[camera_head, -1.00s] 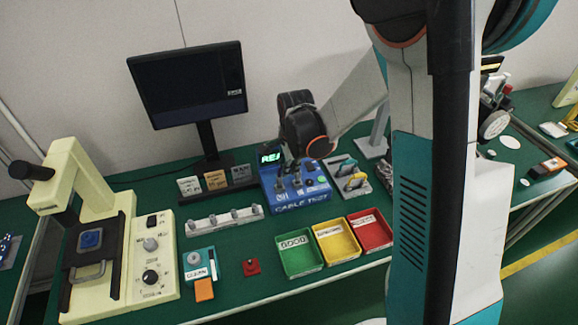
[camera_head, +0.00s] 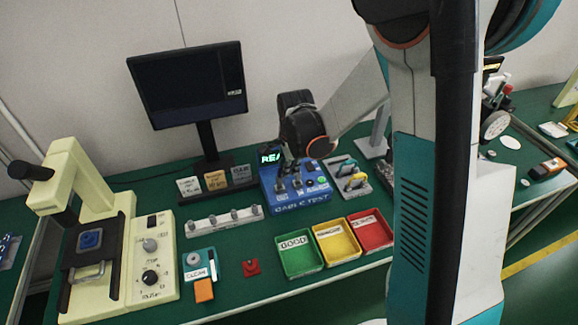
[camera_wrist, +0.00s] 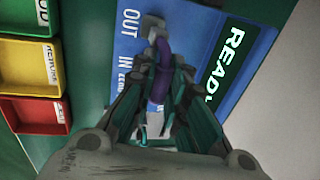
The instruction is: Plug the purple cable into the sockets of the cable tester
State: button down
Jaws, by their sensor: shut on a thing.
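The blue cable tester (camera_head: 290,208) stands on the bench in the head view, with its lit display on top. In the wrist view the tester (camera_wrist: 127,48) shows the labels OUT and IN and a READY display. The purple cable (camera_wrist: 162,68) bends from a grey connector end by the labels back to my gripper (camera_wrist: 165,98). My gripper is shut on the purple cable, close over the tester. A pale plug end shows between the fingers. Whether either end is seated in a socket I cannot tell.
Green (camera_head: 300,273), yellow (camera_head: 338,260) and red (camera_head: 374,248) trays stand in front of the tester. A monitor (camera_head: 188,84) stands behind, and a grey rack (camera_head: 224,221) lies left.

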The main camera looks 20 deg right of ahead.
jog(key=shift+f+b, duration=1.1)
jog(key=shift+f, duration=0.1)
dwell(0.4)
jog(key=c, duration=1.5)
grip_release()
jog(key=shift+r, duration=0.15)
jog(key=r, duration=0.4)
jog(key=s+r, duration=0.1)
jog(key=r, duration=0.2)
jog(key=s+r, duration=0.1)
jog(key=r, duration=0.3)
jog(key=shift+s+r, duration=0.15)
jog(key=shift+r, duration=0.15)
